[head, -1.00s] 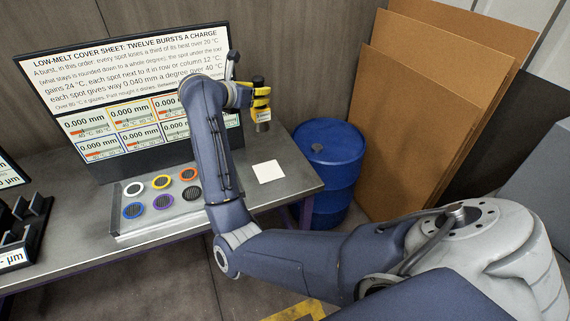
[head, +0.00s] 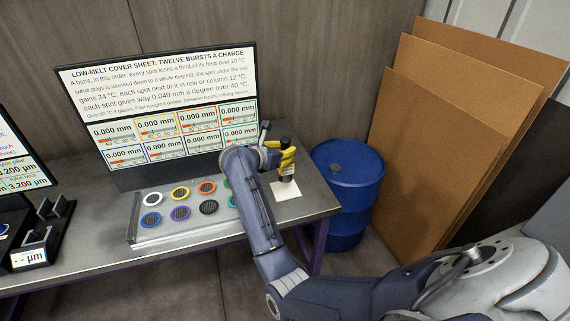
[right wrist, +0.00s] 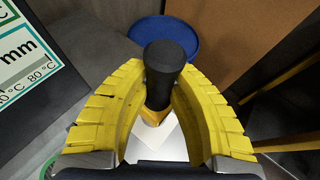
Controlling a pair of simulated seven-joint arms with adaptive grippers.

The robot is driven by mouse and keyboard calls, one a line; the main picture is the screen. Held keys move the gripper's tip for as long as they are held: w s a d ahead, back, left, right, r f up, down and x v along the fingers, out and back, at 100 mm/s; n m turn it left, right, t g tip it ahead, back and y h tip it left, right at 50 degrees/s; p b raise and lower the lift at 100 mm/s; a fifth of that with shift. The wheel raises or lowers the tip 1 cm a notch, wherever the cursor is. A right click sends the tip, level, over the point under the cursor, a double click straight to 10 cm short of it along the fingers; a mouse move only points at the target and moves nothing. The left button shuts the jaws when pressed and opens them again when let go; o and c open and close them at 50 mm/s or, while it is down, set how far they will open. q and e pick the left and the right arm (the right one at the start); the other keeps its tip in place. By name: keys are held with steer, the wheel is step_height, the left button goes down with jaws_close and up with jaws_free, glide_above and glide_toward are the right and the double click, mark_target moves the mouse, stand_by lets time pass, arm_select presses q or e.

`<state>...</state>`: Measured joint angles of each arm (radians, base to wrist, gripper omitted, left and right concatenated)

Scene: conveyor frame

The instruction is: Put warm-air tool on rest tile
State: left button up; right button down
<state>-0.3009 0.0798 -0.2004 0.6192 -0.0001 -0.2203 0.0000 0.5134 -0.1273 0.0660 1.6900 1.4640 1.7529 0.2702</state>
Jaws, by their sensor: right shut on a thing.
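The warm-air tool (head: 288,171) is upright in my right gripper (head: 284,157), low over the white rest tile (head: 288,191). I cannot tell whether the tool's lower end touches the tile. In the right wrist view the tool's black body (right wrist: 164,68) stands between the two yellow fingers of my right gripper (right wrist: 166,95), which are shut on it. The rest tile (right wrist: 172,146) shows pale below the tool, partly hidden by it and the fingers. My left gripper is not in view.
A panel (head: 135,216) with coloured ring spots lies left of the tile, partly hidden by my right arm. A display screen (head: 160,85) stands behind it. A blue barrel (head: 345,195) stands beyond the table's right end, with brown boards (head: 430,130) beyond. Bare tabletop (head: 312,190) lies right of the tile.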

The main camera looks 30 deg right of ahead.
mark_target(286, 176)
steer(key=shift+f, duration=2.7)
steer(key=c, duration=1.2)
jaws_free()
steer(key=shift+f, duration=0.1)
steer(key=shift+c, duration=0.2)
steer(key=shift+r, duration=0.2)
steer(key=shift+v, duration=2.75)
